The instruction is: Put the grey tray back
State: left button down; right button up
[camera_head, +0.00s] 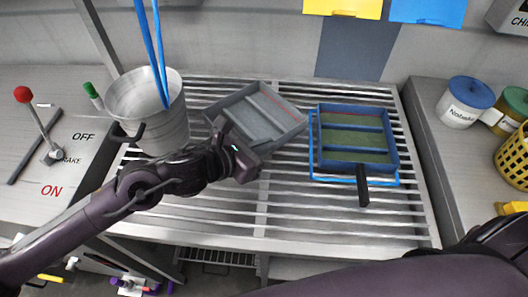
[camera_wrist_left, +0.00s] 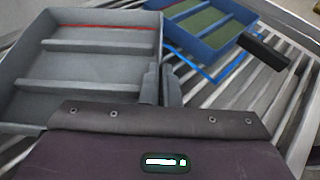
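The grey tray (camera_head: 262,118) lies skewed over the slatted rack, left of the blue tray; a red line runs along its far inner wall. It also fills the left of the left wrist view (camera_wrist_left: 85,90). My left gripper (camera_head: 240,150) is at its near side. In the left wrist view the fingers (camera_wrist_left: 160,88) are close together at the tray's right wall, near its near corner, seemingly with the wall between them. The tray's near edge is hidden by my gripper. I cannot tell whether it touches the slats. My right gripper is out of view.
The blue tray (camera_head: 352,112), with green inside and a black handle (camera_head: 362,186), sits in a blue outline on the slatted rack (camera_head: 300,215). A metal bucket (camera_head: 152,115) stands at the left. Lidded jars (camera_head: 465,102) and a yellow basket (camera_head: 515,157) stand right. The front slats are clear.

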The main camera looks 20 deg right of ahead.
aim_at(264, 157)
pick_arm(q)
notch_tip(264, 157, down, 3)
jog(key=shift+f, duration=0.1)
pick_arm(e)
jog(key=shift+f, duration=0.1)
pick_arm(q)
jog(key=c, duration=1.7)
grip_release()
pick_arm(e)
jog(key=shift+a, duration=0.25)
